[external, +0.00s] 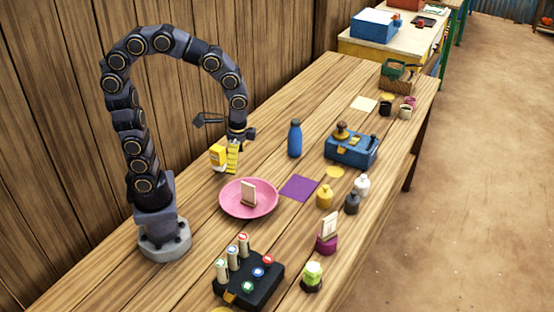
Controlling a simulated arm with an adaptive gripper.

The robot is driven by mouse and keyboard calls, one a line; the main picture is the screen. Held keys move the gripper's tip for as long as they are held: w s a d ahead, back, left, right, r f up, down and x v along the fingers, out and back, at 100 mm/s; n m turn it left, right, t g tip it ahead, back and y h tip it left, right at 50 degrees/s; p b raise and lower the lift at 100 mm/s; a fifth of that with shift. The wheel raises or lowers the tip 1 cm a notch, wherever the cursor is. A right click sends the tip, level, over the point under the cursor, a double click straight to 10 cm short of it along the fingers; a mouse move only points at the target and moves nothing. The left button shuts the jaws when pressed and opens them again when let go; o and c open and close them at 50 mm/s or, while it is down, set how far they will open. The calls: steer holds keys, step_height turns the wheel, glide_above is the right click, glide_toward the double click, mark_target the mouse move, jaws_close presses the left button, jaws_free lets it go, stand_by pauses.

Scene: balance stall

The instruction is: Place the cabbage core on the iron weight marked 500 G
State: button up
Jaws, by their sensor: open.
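A pale green piece with a whitish top, which looks like the cabbage core (313,270), sits upright on a small dark round base (311,287) at the table's front edge. The base may be the iron weight, but no 500 G mark can be read. My gripper (227,168) is open and points down behind the pink plate, well away from the green piece to its upper left. Yellow parts show at its end; I cannot tell whether they are all its fingers. The gripper does not touch the green piece.
A pink plate (233,208) holds a small upright card. A black rack (262,289) with several capped tubes stands left of the green piece. A purple holder with a card (327,243), small weights (351,203), a blue bottle (295,139) and a blue scale (352,150) stand farther back.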

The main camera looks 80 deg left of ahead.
steer(key=s+a+r+n, duration=0.1)
steer(key=s+a+n, duration=0.3)
steer(key=s, duration=0.7)
steer(key=shift+s+a, duration=0.2)
steer(key=shift+s, duration=0.05)
